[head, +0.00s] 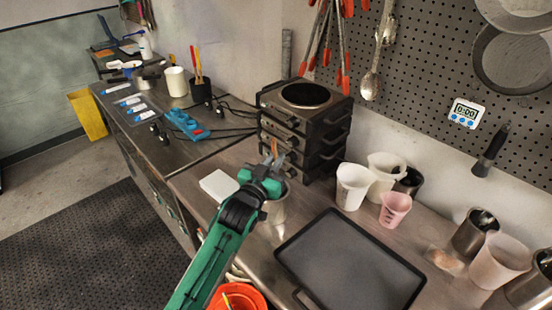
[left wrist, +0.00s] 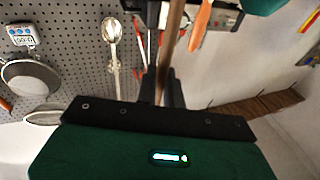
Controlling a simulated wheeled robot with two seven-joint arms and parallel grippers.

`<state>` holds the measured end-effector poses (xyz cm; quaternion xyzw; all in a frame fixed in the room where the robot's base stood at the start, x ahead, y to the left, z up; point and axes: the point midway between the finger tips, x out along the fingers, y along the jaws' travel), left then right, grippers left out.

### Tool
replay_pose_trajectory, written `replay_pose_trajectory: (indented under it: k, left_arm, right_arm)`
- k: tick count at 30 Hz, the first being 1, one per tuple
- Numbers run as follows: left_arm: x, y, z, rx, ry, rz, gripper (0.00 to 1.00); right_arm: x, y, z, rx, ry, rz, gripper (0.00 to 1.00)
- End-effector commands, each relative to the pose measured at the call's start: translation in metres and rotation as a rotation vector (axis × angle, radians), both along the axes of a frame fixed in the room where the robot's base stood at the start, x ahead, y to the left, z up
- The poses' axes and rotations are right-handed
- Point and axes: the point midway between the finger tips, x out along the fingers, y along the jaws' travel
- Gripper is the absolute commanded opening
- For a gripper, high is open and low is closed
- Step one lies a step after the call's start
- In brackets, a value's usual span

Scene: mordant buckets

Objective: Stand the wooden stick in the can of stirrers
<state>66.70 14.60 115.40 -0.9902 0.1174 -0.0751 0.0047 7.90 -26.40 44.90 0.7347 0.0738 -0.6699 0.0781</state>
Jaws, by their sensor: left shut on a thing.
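My left gripper (head: 270,166) is above a metal can (head: 277,213) on the steel bench in the head view, partly hiding the can's mouth. In the left wrist view, a brown wooden stick (left wrist: 172,45) runs between the fingers of the left gripper (left wrist: 160,95), which is shut on it. An orange stick-like thing (left wrist: 200,25) shows beside the wooden stick; it also shows small above the gripper in the head view (head: 274,147). I cannot tell whether the wooden stick's lower end is inside the can. My right gripper is not in view.
A stack of black hotplates (head: 303,125) stands just behind the gripper. A white block (head: 219,186) lies left of the can. A dark tray (head: 350,265) lies to the right, with white jugs (head: 352,186) and a pink cup (head: 395,209) behind. An orange bucket (head: 240,297) is below.

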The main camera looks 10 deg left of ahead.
Motion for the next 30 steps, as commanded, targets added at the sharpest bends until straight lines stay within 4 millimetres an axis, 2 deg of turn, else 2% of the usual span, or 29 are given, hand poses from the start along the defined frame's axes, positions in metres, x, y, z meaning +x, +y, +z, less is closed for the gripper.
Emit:
replay_pose_trajectory:
  k: [1,6,15,29,30]
  left_arm:
    - [0.002,0.001,-0.009,0.001,0.0,0.001,0.0]
    - [0.007,0.004,-0.026,0.0,0.001,0.001,0.0]
    - [0.013,0.007,-0.047,0.0,0.001,0.002,0.0]
    - [0.014,0.008,-0.051,0.0,0.0,0.002,0.0]
    - [0.014,0.008,-0.051,0.0,0.0,0.002,0.15]
  right_arm:
    - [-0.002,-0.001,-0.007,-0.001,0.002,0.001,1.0]
    - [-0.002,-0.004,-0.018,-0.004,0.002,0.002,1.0]
    - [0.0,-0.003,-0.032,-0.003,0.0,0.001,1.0]
    - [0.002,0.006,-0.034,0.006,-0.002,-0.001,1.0]
    - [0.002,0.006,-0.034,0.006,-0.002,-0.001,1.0]
